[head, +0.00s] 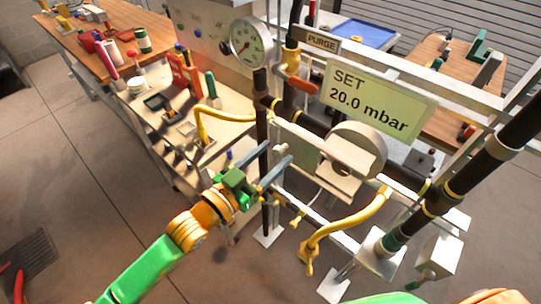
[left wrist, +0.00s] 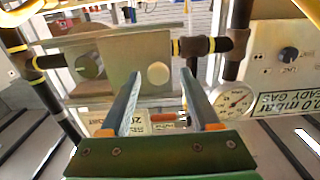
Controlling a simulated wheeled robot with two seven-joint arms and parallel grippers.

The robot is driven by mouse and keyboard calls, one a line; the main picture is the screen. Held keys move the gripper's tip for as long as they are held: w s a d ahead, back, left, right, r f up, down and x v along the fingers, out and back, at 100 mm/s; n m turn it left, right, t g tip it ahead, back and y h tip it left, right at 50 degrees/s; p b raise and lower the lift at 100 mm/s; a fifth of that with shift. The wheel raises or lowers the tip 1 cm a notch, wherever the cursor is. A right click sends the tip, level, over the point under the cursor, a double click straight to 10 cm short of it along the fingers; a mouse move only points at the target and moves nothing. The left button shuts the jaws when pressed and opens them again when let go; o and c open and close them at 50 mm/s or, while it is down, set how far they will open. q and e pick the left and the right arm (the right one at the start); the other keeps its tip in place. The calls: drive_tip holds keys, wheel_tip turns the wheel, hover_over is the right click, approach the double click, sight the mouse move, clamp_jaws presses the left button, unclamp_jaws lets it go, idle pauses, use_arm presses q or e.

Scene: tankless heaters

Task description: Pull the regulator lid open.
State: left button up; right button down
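The regulator (head: 357,150) is a round grey body with a flat boxy front, set in the dark pipe run below the "SET 20.0 mbar" sign (head: 378,102). A flat grey-green plate (head: 298,146), which looks like its lid, stands at its left side. In the left wrist view the plate (left wrist: 125,62) lies ahead of the fingers, with a pale round knob (left wrist: 158,73) and a darker round dial. My left gripper (head: 284,154) is open and empty, its two fingers pointing at the plate. I cannot tell whether they touch it. My right gripper is out of view.
A pressure gauge (head: 250,42) and a red-orange valve handle (head: 302,85) sit above left. A yellow hose (head: 345,222) curves below the regulator. A dark vertical pipe (head: 262,140) stands close to my left gripper. Open floor lies at left.

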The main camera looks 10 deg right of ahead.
use_arm(q)
drive_tip(key=b+v, duration=0.1)
drive_tip(key=v, duration=0.6)
